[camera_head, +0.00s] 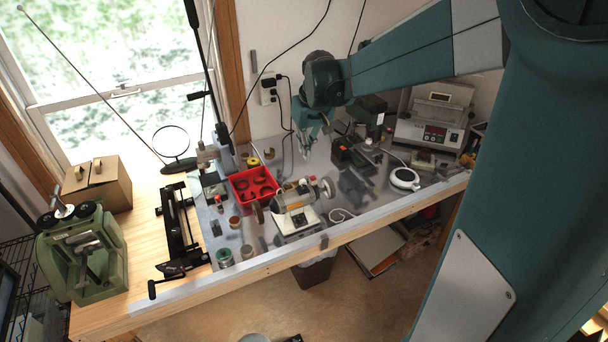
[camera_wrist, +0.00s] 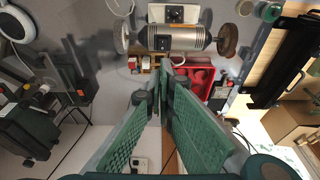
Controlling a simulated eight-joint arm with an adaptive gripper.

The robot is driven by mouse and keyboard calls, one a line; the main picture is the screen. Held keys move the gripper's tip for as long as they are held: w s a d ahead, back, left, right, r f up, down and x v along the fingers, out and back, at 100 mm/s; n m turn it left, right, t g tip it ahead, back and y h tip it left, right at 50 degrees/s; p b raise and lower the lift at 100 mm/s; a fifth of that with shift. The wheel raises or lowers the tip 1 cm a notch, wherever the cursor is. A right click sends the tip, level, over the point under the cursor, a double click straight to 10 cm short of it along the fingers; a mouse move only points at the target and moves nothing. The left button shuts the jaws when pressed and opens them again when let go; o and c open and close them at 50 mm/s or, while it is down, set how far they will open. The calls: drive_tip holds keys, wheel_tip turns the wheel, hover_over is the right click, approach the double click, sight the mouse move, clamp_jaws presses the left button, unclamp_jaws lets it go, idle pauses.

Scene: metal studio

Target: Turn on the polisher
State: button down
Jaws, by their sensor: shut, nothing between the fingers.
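The polisher (camera_head: 293,199) stands near the front edge of the bench, a silver motor with a wheel at each end on a pale base. In the wrist view the polisher (camera_wrist: 178,38) lies across the top, with a dark brown wheel at right and a paler wheel at left. Its light base (camera_wrist: 173,14) has a dark round control on its front panel; the control's setting is too small to read. My gripper (camera_head: 308,152) is above the back of the bench, behind and apart from the polisher. In the wrist view my gripper (camera_wrist: 165,66) is shut and empty.
A red tray (camera_head: 253,185) sits just behind the polisher. Small jars (camera_head: 224,257) stand left of it. Dark tools (camera_head: 352,152) and a white round device (camera_head: 404,178) stand to the right. A green machine (camera_head: 82,255) and cardboard box (camera_head: 97,184) are far left.

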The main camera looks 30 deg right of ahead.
hover_over(304, 186)
drive_tip(key=s+x, duration=0.1)
drive_tip(key=x, duration=0.3)
drive_tip(key=s+x, duration=0.1)
drive_tip(key=x, duration=0.6)
drive_tip(key=shift+s+a+f, duration=0.1)
drive_tip(key=shift+s+f, duration=0.25)
drive_tip(key=shift+f, duration=0.3)
drive_tip(key=shift+s+f, duration=0.1)
drive_tip(key=shift+f, duration=0.7)
drive_tip(key=shift+f, duration=0.1)
